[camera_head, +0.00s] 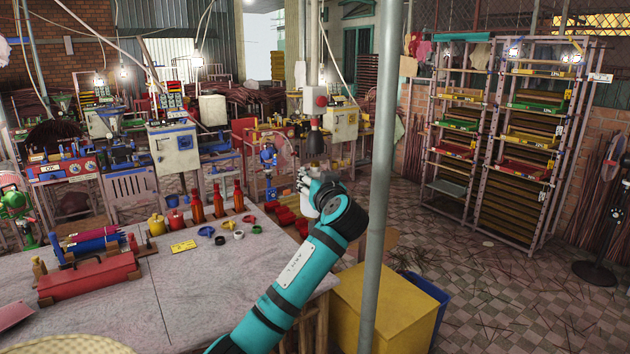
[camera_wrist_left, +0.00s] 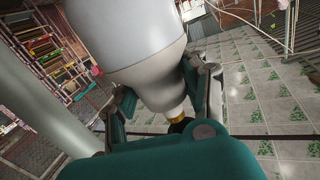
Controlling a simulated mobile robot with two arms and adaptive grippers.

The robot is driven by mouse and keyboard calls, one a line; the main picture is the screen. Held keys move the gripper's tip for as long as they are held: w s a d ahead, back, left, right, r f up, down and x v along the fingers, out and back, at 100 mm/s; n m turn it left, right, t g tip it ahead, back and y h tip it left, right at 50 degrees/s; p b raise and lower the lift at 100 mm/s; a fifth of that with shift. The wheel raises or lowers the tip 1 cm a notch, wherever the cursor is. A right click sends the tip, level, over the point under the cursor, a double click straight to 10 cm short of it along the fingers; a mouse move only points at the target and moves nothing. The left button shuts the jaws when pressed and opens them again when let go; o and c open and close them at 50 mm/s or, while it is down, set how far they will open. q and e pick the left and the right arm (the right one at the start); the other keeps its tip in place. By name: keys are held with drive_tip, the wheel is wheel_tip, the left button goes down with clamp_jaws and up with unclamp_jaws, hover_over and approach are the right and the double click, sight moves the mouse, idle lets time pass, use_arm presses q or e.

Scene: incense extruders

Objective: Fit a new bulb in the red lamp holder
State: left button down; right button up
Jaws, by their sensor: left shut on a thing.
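A pale bulb-like body (camera_wrist_left: 152,62) fills the upper middle of the left wrist view. Its wide white part narrows through grey to a yellow collar and a dark end near my palm. My left gripper (camera_wrist_left: 168,90) is shut on its narrowing part, one finger on each side. In the head view my left gripper (camera_head: 306,184) is raised beyond the table's right edge. Just above it hang a dark bell-shaped piece (camera_head: 316,143) and a red round part (camera_head: 320,101), which looks like the red lamp holder. I cannot tell whether the held body touches it. My right gripper is not visible.
A grey pole (camera_head: 381,170) stands close right of my arm. A yellow box (camera_head: 385,305) stands beside the table.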

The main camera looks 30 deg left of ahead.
sight(317, 167)
use_arm(q)
drive_tip(key=shift+r+p, duration=0.75)
drive_tip(key=shift+r, duration=0.85)
idle(0.6)
drive_tip(key=shift+b, duration=0.3)
idle(0.3)
drive_tip(key=shift+n+g+y, duration=0.3)
drive_tip(key=shift+n+g, duration=0.1)
drive_tip(key=shift+r, duration=0.15)
drive_tip(key=shift+b, duration=0.3)
drive_tip(key=shift+n+g+y+b, duration=0.3)
drive_tip(key=shift+n+g+y, duration=0.2)
drive_tip(key=shift+g, duration=0.1)
